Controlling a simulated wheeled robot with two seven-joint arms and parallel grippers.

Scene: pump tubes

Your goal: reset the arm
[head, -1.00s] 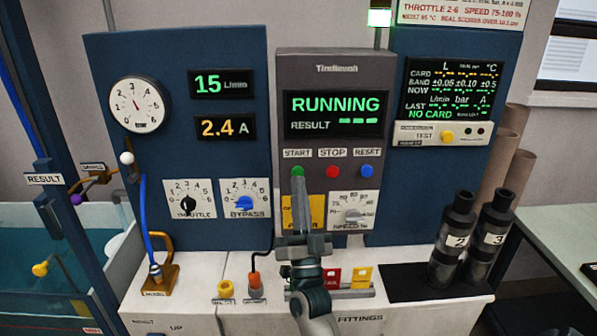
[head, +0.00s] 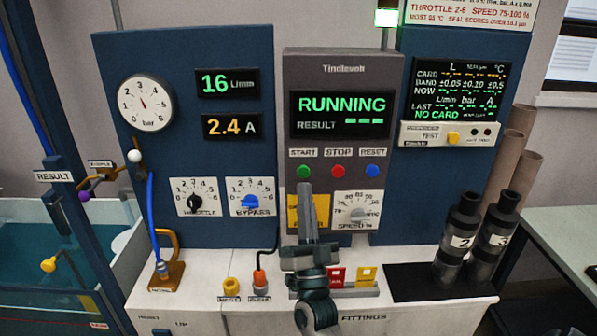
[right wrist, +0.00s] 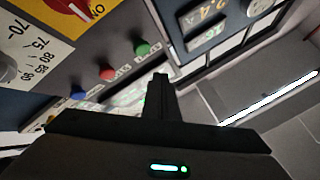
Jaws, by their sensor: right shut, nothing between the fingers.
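My right gripper (head: 306,190) is shut and empty in front of the grey control panel (head: 382,62). Its fingertips are just below the green START button (head: 303,171), and I see a gap to that button in the right wrist view (right wrist: 141,47). The red STOP button (head: 338,170) and blue RESET button (head: 372,171) are to the right. The screen (head: 342,105) reads RUNNING. The gripper partly hides a yellow plate (head: 293,212) beside the SPEED dial (head: 358,214). My left gripper is not in view.
A blue panel at left holds a pressure gauge (head: 145,103), a THROTTLE knob (head: 194,203) and a blue BYPASS knob (head: 250,201). Black cylinders marked 2 (head: 458,240) and 3 (head: 494,240) stand on a dark mat (head: 408,281) at right. A teal tank is at far left.

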